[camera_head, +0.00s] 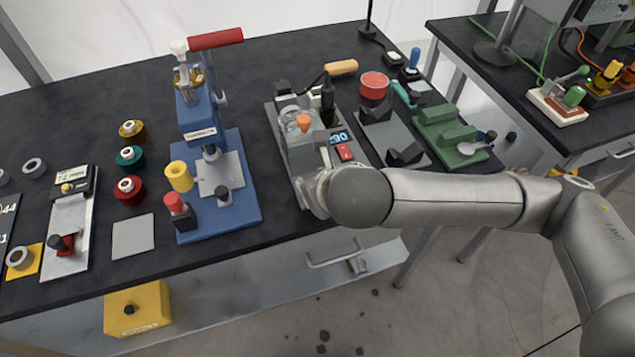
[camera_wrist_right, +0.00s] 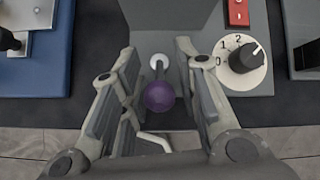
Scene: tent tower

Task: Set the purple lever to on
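My right gripper (camera_wrist_right: 158,85) is open, with one finger on each side of the knob and a gap on both sides. In the head view the grey machine (camera_head: 283,128) stands mid-table, and my right arm and wrist (camera_head: 320,190) cover its front, hiding the lever and the fingertips. My left gripper is not in view.
A dial (camera_wrist_right: 240,60) marked 0, 1, 2 sits right of the knob, below a red switch (camera_wrist_right: 238,12). A blue press (camera_head: 215,190) stands left of the machine. Grey blocks (camera_head: 395,140) and a green fixture (camera_head: 450,135) stand right of it. The floor in front is open.

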